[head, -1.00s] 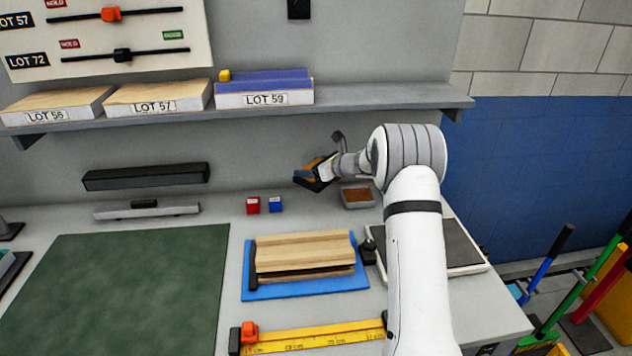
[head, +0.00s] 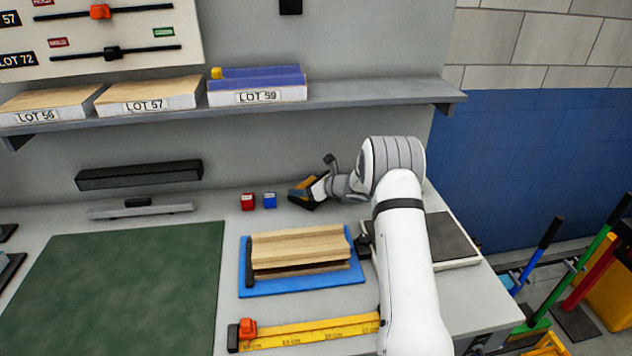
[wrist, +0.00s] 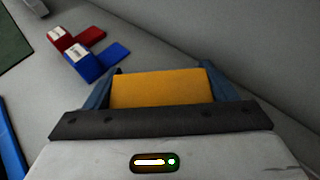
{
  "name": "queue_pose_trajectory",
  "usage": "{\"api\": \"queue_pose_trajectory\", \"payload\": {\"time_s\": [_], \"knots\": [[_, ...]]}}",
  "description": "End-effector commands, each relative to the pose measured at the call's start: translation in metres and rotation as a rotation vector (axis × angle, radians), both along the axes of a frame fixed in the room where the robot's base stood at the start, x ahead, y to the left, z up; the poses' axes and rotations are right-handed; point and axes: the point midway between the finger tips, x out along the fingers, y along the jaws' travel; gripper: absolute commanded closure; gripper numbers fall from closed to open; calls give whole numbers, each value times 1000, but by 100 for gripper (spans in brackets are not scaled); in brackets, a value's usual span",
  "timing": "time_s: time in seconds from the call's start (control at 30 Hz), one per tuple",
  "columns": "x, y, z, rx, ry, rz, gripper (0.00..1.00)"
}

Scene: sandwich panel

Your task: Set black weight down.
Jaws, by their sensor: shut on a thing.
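My gripper (head: 314,188) is at the back of the bench, right of the small blue block. In the wrist view that yellow-orange face (wrist: 160,88) fills the space between the two blue-grey fingers of my gripper (wrist: 170,85). The weight looks tilted in the head view and is low, near the bench top (head: 225,222). I cannot tell whether it touches the bench. Its underside is hidden.
A red block (head: 247,202) and a blue block (head: 270,201) stand just left of the weight. A wooden piece (head: 300,247) lies on a blue tray (head: 300,287) in front. A shelf (head: 340,100) with lot-labelled panels runs above. My arm hides the bench's back right.

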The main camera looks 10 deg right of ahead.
Motion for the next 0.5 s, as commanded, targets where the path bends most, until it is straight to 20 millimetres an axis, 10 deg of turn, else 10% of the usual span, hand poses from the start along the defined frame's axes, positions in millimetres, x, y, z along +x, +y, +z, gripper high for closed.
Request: {"api": "queue_pose_trajectory", "payload": {"time_s": [0.07, 0.1, 0.5], "knots": [[1, 0, 4, 2, -6, 0, 93], [0, 0, -1, 0, 0, 0, 21], [0, 0, 0, -1, 1, 0, 0]]}}
